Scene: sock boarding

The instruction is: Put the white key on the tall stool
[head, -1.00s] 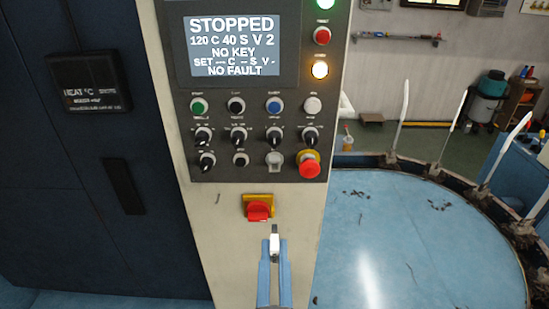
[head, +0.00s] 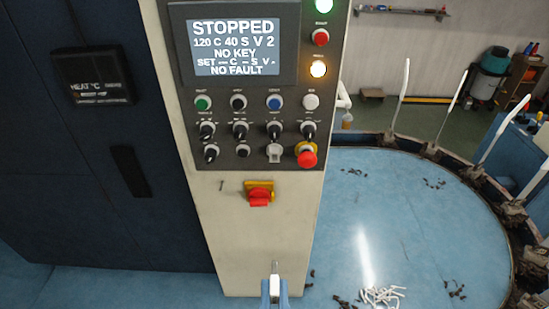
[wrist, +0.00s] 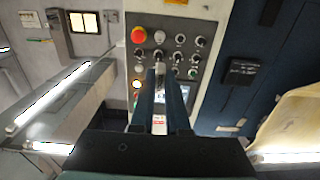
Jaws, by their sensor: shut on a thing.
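My gripper (head: 274,291), with blue fingers, is low in the middle of the head view, in front of the cream panel column. It is shut on the white key (head: 275,268), whose narrow grey-white tip sticks up above the fingers. In the wrist view the two dark blue fingers (wrist: 164,90) stand on either side of the key, which shows pale (wrist: 159,69) between them. The key is clear of the panel in the head view. I cannot make out the tall stool in any view.
The control panel (head: 293,85) has buttons, knobs and a screen (head: 235,47) reading "STOPPED" and "NO KEY". A red switch (head: 260,196) sits below it. A dark cabinet (head: 60,190) stands at left. At right is a round blue table (head: 410,220) with upright white forms and a white pile (head: 382,296).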

